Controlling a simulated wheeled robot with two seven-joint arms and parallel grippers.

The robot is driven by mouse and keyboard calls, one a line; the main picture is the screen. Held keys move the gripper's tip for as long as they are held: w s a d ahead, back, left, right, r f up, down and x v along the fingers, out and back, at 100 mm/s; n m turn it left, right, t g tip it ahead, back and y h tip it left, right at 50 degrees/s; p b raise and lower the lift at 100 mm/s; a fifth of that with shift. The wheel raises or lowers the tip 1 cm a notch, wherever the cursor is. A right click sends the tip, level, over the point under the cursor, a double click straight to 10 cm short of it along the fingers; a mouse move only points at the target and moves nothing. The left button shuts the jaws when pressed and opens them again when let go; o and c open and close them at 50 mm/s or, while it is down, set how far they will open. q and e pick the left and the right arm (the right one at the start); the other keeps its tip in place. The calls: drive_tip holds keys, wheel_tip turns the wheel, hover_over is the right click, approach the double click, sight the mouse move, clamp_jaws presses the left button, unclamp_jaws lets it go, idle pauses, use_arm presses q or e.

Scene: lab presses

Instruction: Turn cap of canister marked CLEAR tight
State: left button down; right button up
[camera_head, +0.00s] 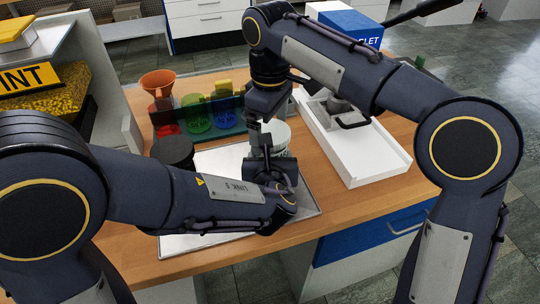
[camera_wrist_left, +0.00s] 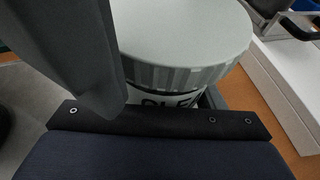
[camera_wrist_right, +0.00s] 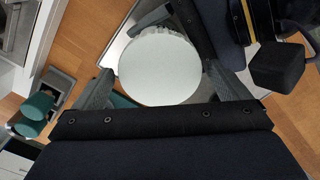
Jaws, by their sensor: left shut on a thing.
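A white canister with a pale round cap (camera_head: 277,132) stands on a grey metal tray (camera_head: 205,160), partly hidden by my arms. In the left wrist view the cap (camera_wrist_left: 185,35) has a ribbed rim, above a dark-lettered label (camera_wrist_left: 172,100) that is only partly readable. My left gripper (camera_head: 268,172) is shut on the canister's body below the cap. My right gripper (camera_head: 262,135) points down over the canister. In the right wrist view the cap (camera_wrist_right: 160,68) lies between the fingers of the right gripper (camera_wrist_right: 160,80), which are open with small gaps on both sides.
A black-topped canister (camera_head: 173,150) stands left of the gripped one. Behind are an orange funnel (camera_head: 157,83) and a rack with coloured vessels (camera_head: 197,112). A white open-topped fixture (camera_head: 375,160) lies to the right. The wooden bench (camera_head: 150,235) is clear at front left.

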drive_tip(key=c, duration=0.9)
drive_tip(key=o, duration=1.1)
drive_tip(key=shift+c, duration=0.2)
wheel_tip(320, 180, up, 8)
drive_tip(key=shift+f, duration=0.25)
use_arm(q)
drive_tip(key=shift+c, duration=1.2)
unclamp_jaws()
